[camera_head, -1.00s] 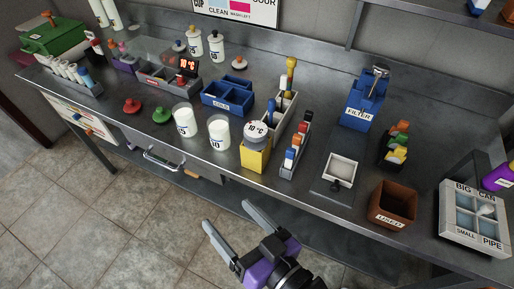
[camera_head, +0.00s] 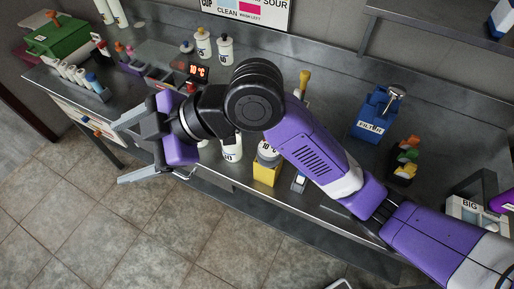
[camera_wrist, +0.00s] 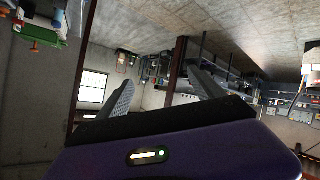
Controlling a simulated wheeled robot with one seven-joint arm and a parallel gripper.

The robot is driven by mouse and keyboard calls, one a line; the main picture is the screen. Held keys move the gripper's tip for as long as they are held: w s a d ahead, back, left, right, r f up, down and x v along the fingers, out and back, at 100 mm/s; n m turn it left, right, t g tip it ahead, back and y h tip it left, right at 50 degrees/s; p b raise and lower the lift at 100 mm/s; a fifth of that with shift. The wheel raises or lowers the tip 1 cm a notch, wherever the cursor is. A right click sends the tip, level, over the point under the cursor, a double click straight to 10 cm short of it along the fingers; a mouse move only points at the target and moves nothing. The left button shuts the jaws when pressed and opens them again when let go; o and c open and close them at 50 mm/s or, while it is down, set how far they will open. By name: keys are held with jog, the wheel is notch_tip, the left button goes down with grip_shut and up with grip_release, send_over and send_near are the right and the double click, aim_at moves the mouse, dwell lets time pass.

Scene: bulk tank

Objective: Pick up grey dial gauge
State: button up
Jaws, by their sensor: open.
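The grey dial gauge (camera_head: 266,150) sits on a yellow block (camera_head: 266,175) near the bench's front edge. Its face is marked 10 °C, and my arm hides part of it in the head view. My gripper (camera_head: 119,151) is open and empty, in front of the bench's front edge, well to the left of the gauge. Its fingers point left, away from the gauge. In the wrist view my gripper (camera_wrist: 160,82) shows two spread fingers with only the far room between them.
The steel bench (camera_head: 240,200) is crowded. A white jar (camera_head: 231,150) stands just left of the gauge. A blue FILTER box (camera_head: 374,118) stands at the right, and a red-lit display (camera_head: 198,70) at the back left. My arm covers the bench middle. The floor in front is clear.

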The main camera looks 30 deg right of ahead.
jog(key=d+f+n+g+h+p, duration=0.1)
jog(key=d+f+n+g+h, duration=0.3)
jog(key=d, duration=0.6)
jog(key=g+h+p, duration=0.1)
jog(key=h+p, duration=0.1)
jog(key=h, duration=0.6)
send_over(269, 148)
jog(key=shift+s+d+f+n, duration=0.15)
jog(key=shift+d+n, duration=0.1)
jog(key=shift+n, duration=0.15)
jog(key=shift+d+f, duration=0.1)
jog(key=shift+f, duration=0.25)
jog(key=shift+a+f+p, duration=0.15)
jog(key=shift+f+p, duration=0.2)
jog(key=shift+f, duration=1.4)
jog(key=shift+a+f+p, duration=0.1)
jog(key=shift+f+p, duration=0.2)
jog(key=shift+f, duration=1.4)
jog(key=c, duration=1.5)
jog(key=shift+r, duration=0.15)
